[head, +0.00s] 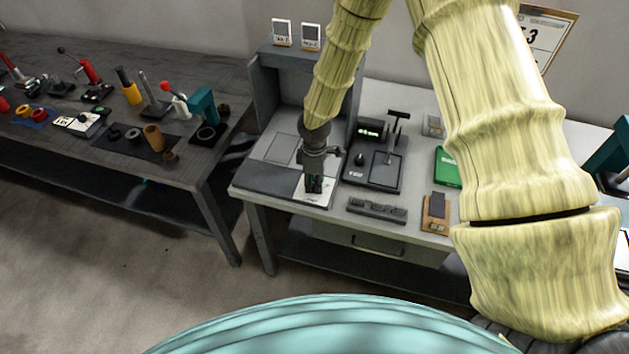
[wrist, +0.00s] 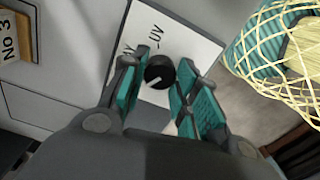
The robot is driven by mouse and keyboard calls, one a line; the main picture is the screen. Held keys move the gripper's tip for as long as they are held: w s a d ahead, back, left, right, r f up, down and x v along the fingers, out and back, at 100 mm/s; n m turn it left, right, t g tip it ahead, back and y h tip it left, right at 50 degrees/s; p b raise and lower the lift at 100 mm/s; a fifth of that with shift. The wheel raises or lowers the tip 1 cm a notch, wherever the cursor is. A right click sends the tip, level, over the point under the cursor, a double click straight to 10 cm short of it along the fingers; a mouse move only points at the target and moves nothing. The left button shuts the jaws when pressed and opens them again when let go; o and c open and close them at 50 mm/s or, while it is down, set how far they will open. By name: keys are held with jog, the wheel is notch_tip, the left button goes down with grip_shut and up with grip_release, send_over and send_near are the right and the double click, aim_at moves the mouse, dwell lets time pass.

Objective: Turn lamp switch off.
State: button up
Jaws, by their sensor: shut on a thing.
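The lamp switch is a round black knob (wrist: 159,71) with a white mark on its lower left side, in the wrist view. It sits on a white plate (wrist: 179,33) printed with "UV" labels, one partly hidden by a finger. My gripper (wrist: 163,68) has its teal-padded fingers on either side of the knob and is shut on it. In the head view my gripper (head: 314,186) points down at the white plate (head: 326,195) near the bench's front edge. The knob is hidden there.
A dark tray with a stand (head: 374,172) is just right of my gripper, with a grey block (head: 377,210) in front of it. A brown holder (head: 436,212) and green box (head: 447,167) lie further right. A dark table (head: 60,160) with several tools is left.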

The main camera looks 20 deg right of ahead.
dwell(0.4)
jog(key=o, duration=1)
jog(key=shift+o, duration=0.2)
notch_tip(320, 180, up, 12)
dwell(0.4)
